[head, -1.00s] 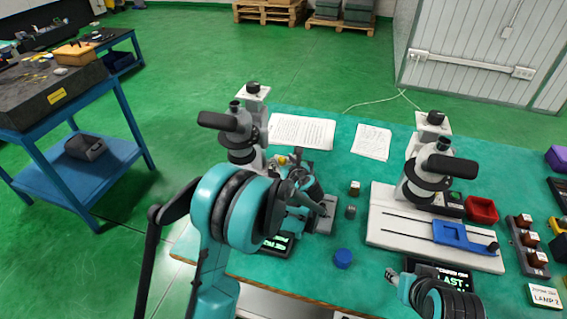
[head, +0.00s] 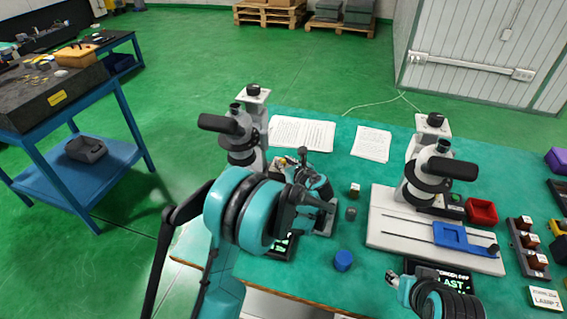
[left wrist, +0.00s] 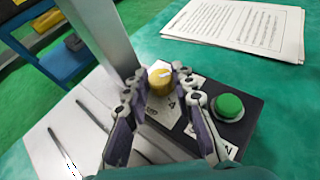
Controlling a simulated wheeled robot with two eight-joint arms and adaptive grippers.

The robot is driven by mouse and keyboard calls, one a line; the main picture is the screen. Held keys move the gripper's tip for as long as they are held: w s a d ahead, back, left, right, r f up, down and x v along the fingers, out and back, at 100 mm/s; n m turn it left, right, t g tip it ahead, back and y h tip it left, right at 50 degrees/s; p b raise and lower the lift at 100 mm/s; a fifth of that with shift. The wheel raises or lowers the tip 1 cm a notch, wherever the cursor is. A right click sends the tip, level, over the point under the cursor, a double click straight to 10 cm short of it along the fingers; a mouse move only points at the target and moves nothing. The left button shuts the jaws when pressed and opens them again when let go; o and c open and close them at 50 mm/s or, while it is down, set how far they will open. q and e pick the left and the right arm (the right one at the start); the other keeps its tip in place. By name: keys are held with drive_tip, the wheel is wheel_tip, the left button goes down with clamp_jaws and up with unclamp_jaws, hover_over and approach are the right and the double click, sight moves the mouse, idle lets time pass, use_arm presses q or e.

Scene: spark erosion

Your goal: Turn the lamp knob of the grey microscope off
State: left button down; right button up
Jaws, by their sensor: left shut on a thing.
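The left microscope (head: 233,138), grey with a dark eyepiece, stands at the table's left end; my left arm hides most of its base. In the left wrist view a yellow knob (left wrist: 160,81) with a pale mark sits on a dark box beside the grey column (left wrist: 98,32). My left gripper (left wrist: 160,90) is shut on this knob, with a finger on each side; the left gripper also shows in the head view (head: 300,162). My right gripper (head: 395,281) is at the bottom of the head view, away from the microscopes; its fingers are too small to judge.
A green button (left wrist: 229,106) lies right of the knob. A second microscope (head: 428,180) with a blue slide holder (head: 452,236) stands right. Paper sheets (head: 303,133) lie behind. A blue cap (head: 343,260) and small blocks (head: 354,191) are on the table.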

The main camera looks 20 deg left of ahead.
use_arm(q)
drive_tip(key=n+g+y, duration=0.2)
drive_tip(key=n+g, duration=0.1)
drive_tip(key=n+g+y, duration=0.1)
drive_tip(key=n+g, duration=0.1)
drive_tip(key=shift+w+d+y+p, duration=0.25)
drive_tip(key=shift+w+y+p, duration=0.05)
drive_tip(key=shift+p, duration=0.1)
drive_tip(key=n+g, duration=0.2)
drive_tip(key=n+g+p, duration=0.1)
drive_tip(key=n+g, duration=0.1)
drive_tip(key=n+g+y, duration=0.1)
drive_tip(key=n+g, duration=0.1)
drive_tip(key=shift+w+g, duration=0.3)
drive_tip(key=shift+f, duration=0.1)
drive_tip(key=c, duration=1.3)
unclamp_jaws()
drive_tip(key=shift+o, duration=0.2)
wheel_tip(320, 180, up, 10)
